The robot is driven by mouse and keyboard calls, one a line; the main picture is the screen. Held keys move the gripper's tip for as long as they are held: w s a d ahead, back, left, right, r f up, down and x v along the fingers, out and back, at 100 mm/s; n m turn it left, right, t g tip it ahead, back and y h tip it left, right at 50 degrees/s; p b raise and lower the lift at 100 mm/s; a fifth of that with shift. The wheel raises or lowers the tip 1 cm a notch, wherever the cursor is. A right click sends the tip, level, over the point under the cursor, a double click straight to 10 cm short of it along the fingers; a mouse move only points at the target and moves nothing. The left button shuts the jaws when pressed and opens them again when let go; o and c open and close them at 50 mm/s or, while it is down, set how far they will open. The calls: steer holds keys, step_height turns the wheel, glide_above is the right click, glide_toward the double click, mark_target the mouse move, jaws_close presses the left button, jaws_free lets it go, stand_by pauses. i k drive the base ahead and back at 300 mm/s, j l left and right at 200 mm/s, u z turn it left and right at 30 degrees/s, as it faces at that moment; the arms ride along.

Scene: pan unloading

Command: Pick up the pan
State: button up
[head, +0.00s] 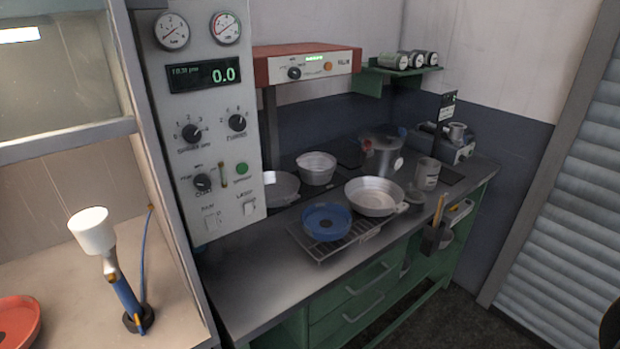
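A wide silver pan (374,197) stands on the bench, partly over the right end of a dark wire rack; a short handle or lug shows at its right. A blue round shallow pan or dish (326,222) sits on the rack to its left. Another shallow grey pan (281,189) lies farther left, partly hidden by the control panel. I cannot tell from the view which one the task means. My gripper is not in view.
The bench (250,285) has bare room at its front left. A silver pot (316,168), a larger pot (382,156) and a mug (427,174) stand behind the pans. A tall control panel (205,120) borders the left; a spray gun (100,245) stands in the booth.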

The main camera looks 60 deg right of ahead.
mark_target(281, 188)
steer(key=z, duration=0.9)
steer(key=u, duration=1.3)
steer(key=z, duration=1.3)
